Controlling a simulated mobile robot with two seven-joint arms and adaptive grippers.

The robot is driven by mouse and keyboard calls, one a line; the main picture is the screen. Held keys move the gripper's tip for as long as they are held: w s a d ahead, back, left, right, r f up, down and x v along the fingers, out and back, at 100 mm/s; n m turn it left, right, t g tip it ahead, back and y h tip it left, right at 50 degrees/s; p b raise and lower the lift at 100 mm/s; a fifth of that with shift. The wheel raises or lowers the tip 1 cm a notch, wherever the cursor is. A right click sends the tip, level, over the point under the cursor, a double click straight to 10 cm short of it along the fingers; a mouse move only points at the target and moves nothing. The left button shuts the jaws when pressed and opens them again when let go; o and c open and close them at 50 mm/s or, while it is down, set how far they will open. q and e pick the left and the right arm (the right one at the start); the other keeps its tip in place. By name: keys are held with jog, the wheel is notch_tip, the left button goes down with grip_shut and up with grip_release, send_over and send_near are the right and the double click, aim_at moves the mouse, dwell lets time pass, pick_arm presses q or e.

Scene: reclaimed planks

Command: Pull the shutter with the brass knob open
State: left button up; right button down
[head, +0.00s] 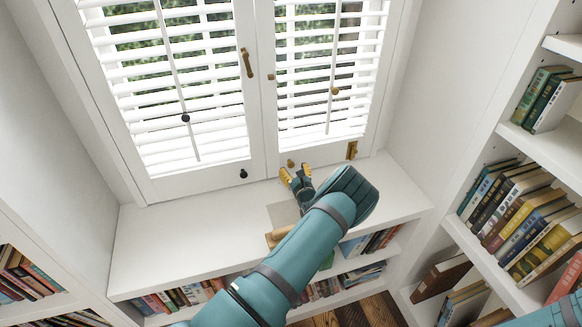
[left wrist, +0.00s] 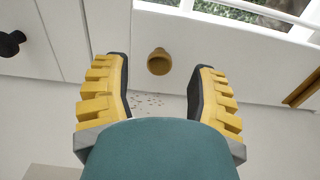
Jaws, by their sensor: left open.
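The right shutter (head: 268,128) has a small brass knob (head: 291,163) low on its frame. The shutter looks shut, beside the left shutter (head: 200,168), which has a black knob (head: 243,173) low down. My left gripper (head: 296,177) is open, just in front of and below the brass knob. In the left wrist view the brass knob (left wrist: 159,61) shows between and beyond the open yellow fingertips (left wrist: 160,80), with no visible contact. The black knob (left wrist: 11,43) is at the far left there. My right gripper is not in view.
A white sill (head: 160,240) runs below the shutters. A wooden piece (head: 279,234) and a flat grey item (head: 284,213) lie on it, partly behind my left arm. A brass fitting (head: 352,150) is at lower right. Bookshelves flank the window. The sill's left part is clear.

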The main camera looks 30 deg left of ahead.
aim_at(292, 166)
pick_arm(q)
jog(key=shift+b+x, duration=0.3)
jog(key=shift+x, duration=1.45)
